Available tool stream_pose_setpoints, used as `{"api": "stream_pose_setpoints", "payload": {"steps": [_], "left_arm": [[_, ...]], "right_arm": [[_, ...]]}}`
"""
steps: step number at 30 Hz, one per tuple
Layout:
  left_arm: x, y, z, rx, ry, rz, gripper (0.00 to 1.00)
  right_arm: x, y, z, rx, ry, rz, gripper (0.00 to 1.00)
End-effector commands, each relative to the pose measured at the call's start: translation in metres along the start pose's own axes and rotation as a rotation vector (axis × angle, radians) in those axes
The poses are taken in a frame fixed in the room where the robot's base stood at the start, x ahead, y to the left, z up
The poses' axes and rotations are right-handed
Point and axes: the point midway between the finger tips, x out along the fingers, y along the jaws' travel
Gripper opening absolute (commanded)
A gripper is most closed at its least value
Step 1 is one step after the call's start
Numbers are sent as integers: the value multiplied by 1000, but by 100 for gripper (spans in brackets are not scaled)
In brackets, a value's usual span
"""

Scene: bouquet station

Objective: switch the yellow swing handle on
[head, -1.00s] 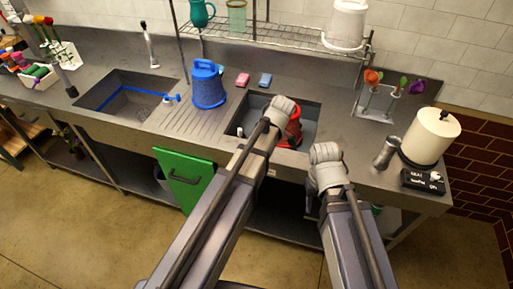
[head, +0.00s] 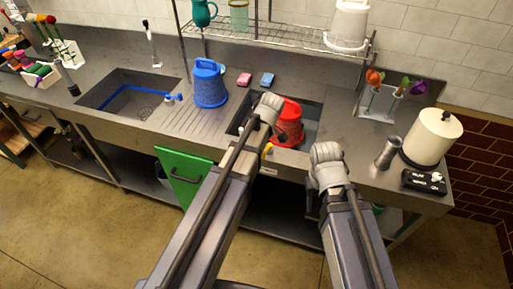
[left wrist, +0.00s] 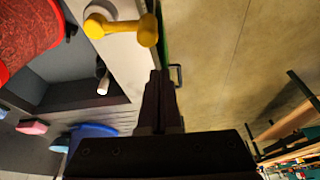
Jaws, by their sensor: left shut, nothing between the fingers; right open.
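The yellow swing handle (left wrist: 125,27) shows in the left wrist view at the counter's front edge, with a rounded knob at each end. In the head view only a small yellow bit (head: 268,149) of it shows beside my left arm. My left gripper (left wrist: 160,78) is shut and empty, apart from the handle and just below it in the left wrist view. The left fingers are hidden behind my arm in the head view. My right gripper (head: 312,205) is open, mostly hidden by its wrist, in front of the counter's right part.
A red bucket (head: 289,125) stands in the right sink behind the handle. A blue can (head: 209,88) stands left of that sink. A green door (head: 183,178) with a dark handle hangs below the counter. A paper roll (head: 433,138) and a black switch box (head: 424,181) sit at the right.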

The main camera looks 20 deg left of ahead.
Motion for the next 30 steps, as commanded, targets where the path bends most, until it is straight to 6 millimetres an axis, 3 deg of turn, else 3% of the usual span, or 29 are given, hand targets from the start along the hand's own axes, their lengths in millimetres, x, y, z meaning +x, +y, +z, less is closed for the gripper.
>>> {"api": "stream_pose_setpoints", "payload": {"steps": [1, 16, 21, 30], "left_arm": [[-5, 0, -7, 1, 0, 0, 0], [-89, 2, -6, 2, 0, 0, 0], [-100, 2, -4, 2, 0, -1, 0], [-99, 2, -3, 1, 0, 0, 0]], "right_arm": [[-7, 1, 0, 0, 0, 0, 50], [-86, 8, 5, -2, 0, 0, 50], [-95, 9, 6, -3, 0, 0, 50], [-94, 9, 6, -3, 0, 0, 50]]}}
